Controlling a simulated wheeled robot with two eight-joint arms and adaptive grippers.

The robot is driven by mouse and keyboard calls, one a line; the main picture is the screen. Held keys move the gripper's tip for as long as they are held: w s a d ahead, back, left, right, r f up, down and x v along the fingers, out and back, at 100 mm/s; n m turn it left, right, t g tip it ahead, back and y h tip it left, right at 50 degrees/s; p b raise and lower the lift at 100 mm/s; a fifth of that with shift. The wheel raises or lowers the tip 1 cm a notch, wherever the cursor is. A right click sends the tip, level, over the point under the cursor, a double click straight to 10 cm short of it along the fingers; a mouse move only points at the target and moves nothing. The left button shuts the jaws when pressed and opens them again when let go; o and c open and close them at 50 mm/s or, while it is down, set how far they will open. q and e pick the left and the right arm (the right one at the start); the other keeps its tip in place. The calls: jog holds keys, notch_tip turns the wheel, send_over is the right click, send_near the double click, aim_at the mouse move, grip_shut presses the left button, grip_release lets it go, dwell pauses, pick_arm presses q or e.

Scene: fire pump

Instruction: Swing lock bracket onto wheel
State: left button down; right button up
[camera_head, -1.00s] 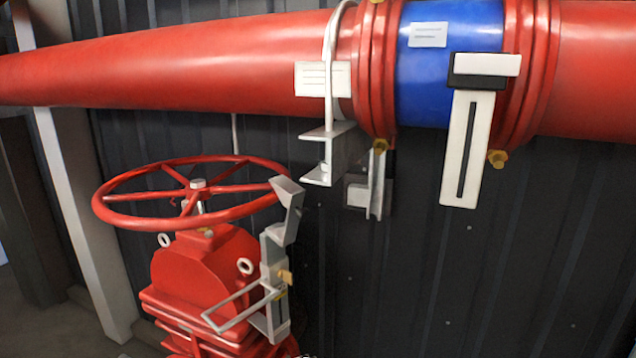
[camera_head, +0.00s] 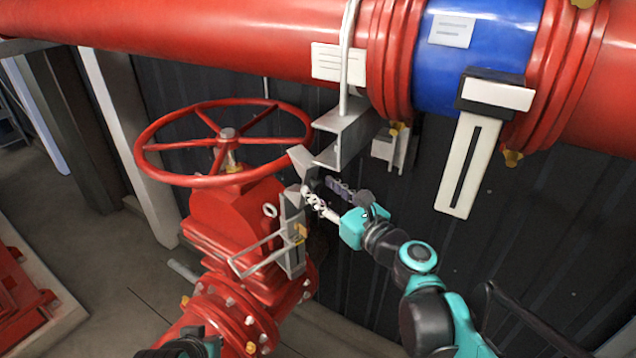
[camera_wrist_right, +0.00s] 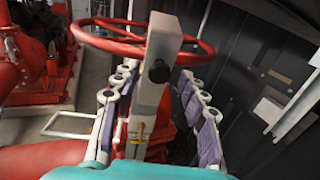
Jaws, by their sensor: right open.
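The red wheel (camera_head: 225,142) sits level on top of the red valve (camera_head: 235,220). The grey lock bracket (camera_head: 292,240) stands upright at the valve's right side. Its bent upper end (camera_head: 301,160) is beside the wheel's right rim, apparently apart from it. My right gripper (camera_head: 322,190) is open at the bracket's upper part. In the right wrist view the bracket (camera_wrist_right: 158,65) stands between the two spread fingers (camera_wrist_right: 158,78), with gaps on both sides. The wheel (camera_wrist_right: 110,38) is behind it. My left gripper is not visible; only part of my left arm shows at the bottom left.
A large red pipe (camera_head: 200,50) with a blue section (camera_head: 470,60) runs overhead. A grey hanging bracket (camera_head: 345,130) is close above my right gripper. A white slotted plate (camera_head: 460,165) hangs to the right. A dark corrugated wall (camera_head: 540,230) is behind.

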aim_at(314, 180)
jog(key=shift+x, duration=1)
jog(key=shift+w+a, duration=0.1)
jog(key=shift+a, duration=0.05)
grip_shut()
jog(key=shift+w+a+r+g+p, duration=0.15)
jog(key=shift+r+p, duration=0.15)
jog(key=shift+p, duration=0.25)
jog(key=shift+a+r+g+p, duration=0.15)
jog(key=shift+r+p, duration=0.15)
jog(key=shift+p, duration=0.2)
jog(key=shift+w+r+g+h+p, duration=0.15)
jog(key=shift+w+g+h+p, duration=0.05)
jog(key=shift+g+h+p, duration=0.15)
